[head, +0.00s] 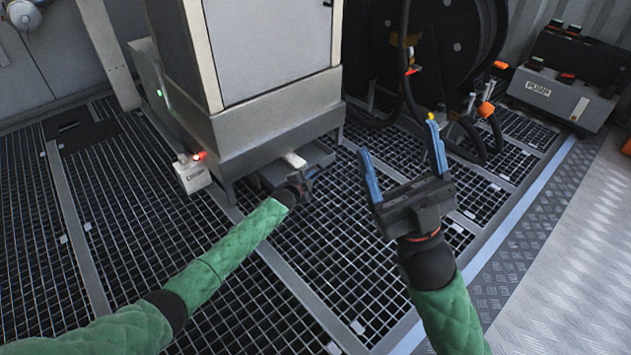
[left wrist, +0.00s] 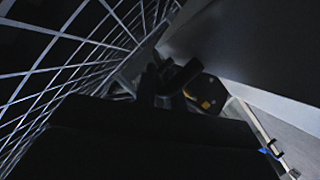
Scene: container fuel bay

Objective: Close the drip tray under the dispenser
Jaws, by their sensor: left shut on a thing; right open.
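The dispenser (head: 275,110) is a tall grey cabinet with a wider metal base, standing on the floor grating. The drip tray (head: 319,154) is a flat grey tray that sticks out from under the front of the base, with a pale piece on it. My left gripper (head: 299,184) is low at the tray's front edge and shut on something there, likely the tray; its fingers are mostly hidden. The left wrist view is dark and does not show the grip clearly. My right gripper (head: 405,170) is open and empty, with blue fingers raised above the grating.
A small white box (head: 193,176) with a red light stands left of the dispenser base. A hose reel (head: 450,45) with hanging black hoses is behind my right gripper. A grey pump unit (head: 560,92) stands at the far right. The grating in front is clear.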

